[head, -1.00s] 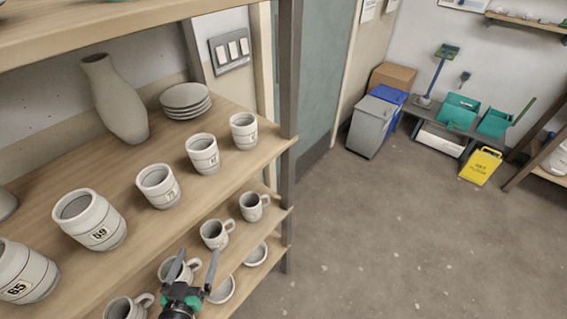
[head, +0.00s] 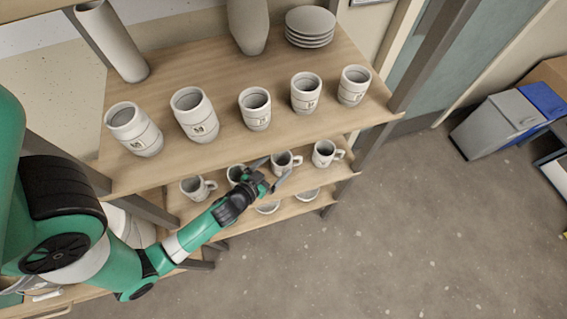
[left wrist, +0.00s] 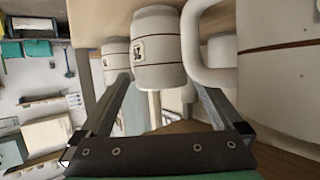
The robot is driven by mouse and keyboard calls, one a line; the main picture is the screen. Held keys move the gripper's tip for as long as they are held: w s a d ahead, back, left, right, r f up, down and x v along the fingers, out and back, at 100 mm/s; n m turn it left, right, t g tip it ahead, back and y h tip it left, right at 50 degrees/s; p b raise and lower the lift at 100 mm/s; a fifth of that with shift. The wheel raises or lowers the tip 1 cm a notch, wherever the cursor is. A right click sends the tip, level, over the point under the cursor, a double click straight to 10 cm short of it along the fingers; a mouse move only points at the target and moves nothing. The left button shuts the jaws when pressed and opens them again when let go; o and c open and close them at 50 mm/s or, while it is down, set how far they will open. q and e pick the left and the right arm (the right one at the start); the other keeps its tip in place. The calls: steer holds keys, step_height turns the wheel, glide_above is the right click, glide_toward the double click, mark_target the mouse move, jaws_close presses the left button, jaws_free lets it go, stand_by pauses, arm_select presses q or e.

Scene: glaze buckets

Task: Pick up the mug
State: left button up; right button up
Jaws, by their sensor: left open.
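Several white handled mugs stand in a row on the middle shelf in the head view: one at the left (head: 194,188), one partly behind my gripper (head: 235,174), one just beyond it (head: 287,160) and one at the right (head: 327,152). My left gripper (head: 271,170) is open and empty at the front of this row. In the left wrist view, its two fingers (left wrist: 161,84) are spread apart. A large white mug (left wrist: 280,65) fills the right edge there, its handle (left wrist: 200,48) reaching towards the right finger. My right gripper is not in view.
The upper shelf (head: 300,135) above the mugs carries numbered white buckets (head: 194,115), vases (head: 112,45) and stacked plates (head: 310,25). Bowls (head: 307,194) sit on the shelf below. A post (head: 430,60) stands at the right; open floor (head: 400,240) lies in front.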

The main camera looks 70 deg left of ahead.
mark_target(287, 154)
arm_select(q)
steer(key=x, duration=0.5)
steer(key=shift+a+r, duration=0.1)
steer(key=shift+r, duration=0.05)
steer(key=c, duration=1.4)
steer(key=shift+r+p, duration=0.3)
steer(key=shift+r, duration=0.15)
steer(key=shift+c, duration=0.2)
step_height(287, 154, up, 3)
steer(key=shift+f+p, duration=0.2)
steer(key=shift+p, duration=0.65)
steer(key=s+d+r, duration=0.1)
steer(key=r, duration=0.1)
steer(key=s+d+r+p, duration=0.1)
steer(key=r, duration=0.1)
steer(key=s+d+r, duration=0.1)
steer(key=d+r, duration=0.1)
steer(key=shift+s+p, duration=0.3)
steer(key=s+d+r+b, duration=0.1)
steer(key=s+d+r, duration=0.1)
steer(key=s+d, duration=0.2)
steer(key=shift+s+d+b, duration=0.2)
steer(key=shift+d+b, duration=0.2)
steer(key=shift+d, duration=0.05)
steer(key=p, duration=0.1)
steer(key=s+d+r+p, duration=0.1)
steer(key=p, duration=0.1)
steer(key=shift+s+d+r, duration=0.25)
steer(key=shift+s+r, duration=0.05)
